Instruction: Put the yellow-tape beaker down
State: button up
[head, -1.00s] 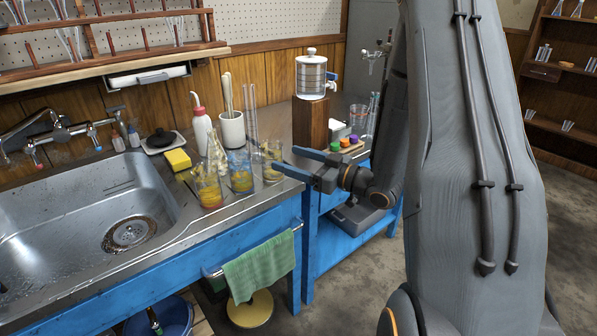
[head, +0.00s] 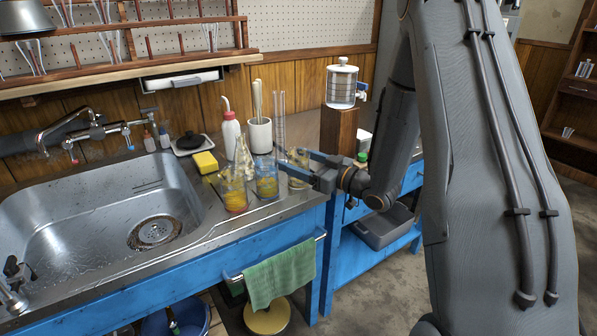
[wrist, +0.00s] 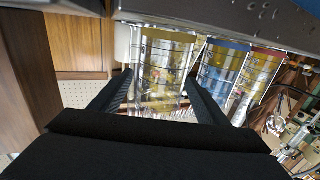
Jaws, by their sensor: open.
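The yellow-tape beaker (head: 298,181) stands at the right end of a row of three beakers on the steel counter beside the sink. My gripper (head: 296,158) is open, with its fingers reaching in from the right on either side of that beaker. In the wrist view, which appears upside down, the yellow-tape beaker (wrist: 165,62) is between the spread fingers (wrist: 158,80), partly hidden at its lower part in the picture. I cannot tell whether either finger touches the glass.
The blue-tape beaker (head: 266,180) and the red-tape beaker (head: 233,192) stand close on the left. A tall glass cylinder (head: 280,118) and a white pot (head: 260,137) are behind. The sink (head: 100,205) is left; the counter's front edge is near.

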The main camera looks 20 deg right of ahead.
jog(key=shift+c, duration=0.2)
jog(key=c, duration=1.2)
jog(key=shift+r, duration=0.1)
